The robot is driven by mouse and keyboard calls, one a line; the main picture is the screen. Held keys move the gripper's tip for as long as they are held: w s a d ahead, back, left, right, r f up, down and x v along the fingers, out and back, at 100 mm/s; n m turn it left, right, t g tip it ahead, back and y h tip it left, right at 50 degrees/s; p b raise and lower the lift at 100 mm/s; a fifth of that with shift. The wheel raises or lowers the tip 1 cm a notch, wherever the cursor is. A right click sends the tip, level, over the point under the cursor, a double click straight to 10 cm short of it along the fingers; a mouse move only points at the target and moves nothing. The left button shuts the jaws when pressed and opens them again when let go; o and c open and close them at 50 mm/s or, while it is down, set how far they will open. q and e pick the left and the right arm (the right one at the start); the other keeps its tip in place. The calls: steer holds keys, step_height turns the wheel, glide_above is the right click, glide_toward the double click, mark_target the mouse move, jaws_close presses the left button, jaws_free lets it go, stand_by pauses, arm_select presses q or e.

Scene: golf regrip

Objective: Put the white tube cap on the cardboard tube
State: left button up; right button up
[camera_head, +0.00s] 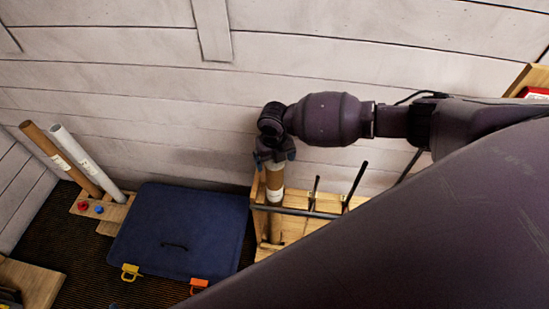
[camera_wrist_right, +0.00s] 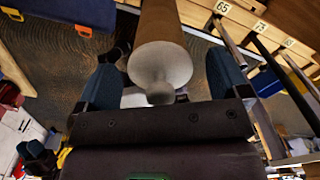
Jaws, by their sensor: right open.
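The cardboard tube (camera_head: 274,183) stands upright in a wooden rack, with a pale label on its side. In the right wrist view the brown tube (camera_wrist_right: 160,22) points toward the camera. The white tube cap (camera_wrist_right: 160,65), a pale disc with a round knob, is at its near end and looks in line with it; I cannot tell how firmly it sits. My right gripper (camera_head: 275,156) is above the tube's top. In the wrist view its blue fingers (camera_wrist_right: 162,72) are open, one on each side of the cap, with gaps showing. My left gripper is out of view.
The wooden rack (camera_head: 262,219) holds dark upright rods (camera_head: 356,186) right of the tube. A blue case (camera_head: 180,228) lies to the left. Further left, a brown tube (camera_head: 60,158) and a pale tube (camera_head: 86,158) lean in a wooden block (camera_head: 113,214). A plank wall stands close behind.

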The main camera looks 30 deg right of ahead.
step_height(320, 180, up, 11)
steer(key=shift+f+p, duration=0.1)
steer(key=shift+p, duration=0.25)
stand_by(0.3)
stand_by(0.5)
